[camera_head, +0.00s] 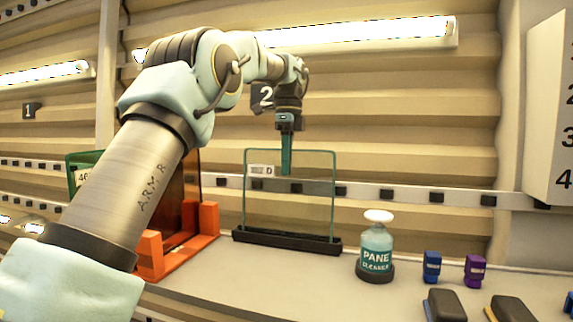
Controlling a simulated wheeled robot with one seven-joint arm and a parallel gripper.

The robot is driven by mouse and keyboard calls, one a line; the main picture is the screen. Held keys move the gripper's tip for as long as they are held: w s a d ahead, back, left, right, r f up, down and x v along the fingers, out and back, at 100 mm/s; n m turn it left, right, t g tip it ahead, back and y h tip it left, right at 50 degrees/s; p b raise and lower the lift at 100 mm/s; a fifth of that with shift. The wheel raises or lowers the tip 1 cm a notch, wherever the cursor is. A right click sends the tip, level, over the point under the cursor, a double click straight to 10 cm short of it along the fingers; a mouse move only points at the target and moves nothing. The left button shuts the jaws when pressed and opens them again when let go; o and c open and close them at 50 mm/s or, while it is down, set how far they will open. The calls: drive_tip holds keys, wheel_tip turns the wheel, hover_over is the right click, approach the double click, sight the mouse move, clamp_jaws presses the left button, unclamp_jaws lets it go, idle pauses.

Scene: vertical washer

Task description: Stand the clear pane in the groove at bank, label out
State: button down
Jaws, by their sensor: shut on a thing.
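The clear pane (310,200) is upright, with thin green edges and a small white label (261,171) near its upper left; the label's writing is too small to read fully. Its lower edge meets a long black grooved base (287,240) on the shelf; I cannot tell whether it is fully seated. My gripper (286,165) points down and is shut on the clear pane at its top edge, near the middle.
An orange rack (208,220) holding dark and green panes stands left of the base, partly hidden by my arm. A pane cleaner bottle (376,245) stands close on the right. Small blue (431,266) and purple (475,270) items and dark pads (445,305) lie further right.

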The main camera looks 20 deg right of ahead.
drive_tip(key=c, duration=0.9)
unclamp_jaws()
drive_tip(key=shift+f, duration=0.1)
drive_tip(key=shift+f, duration=0.1)
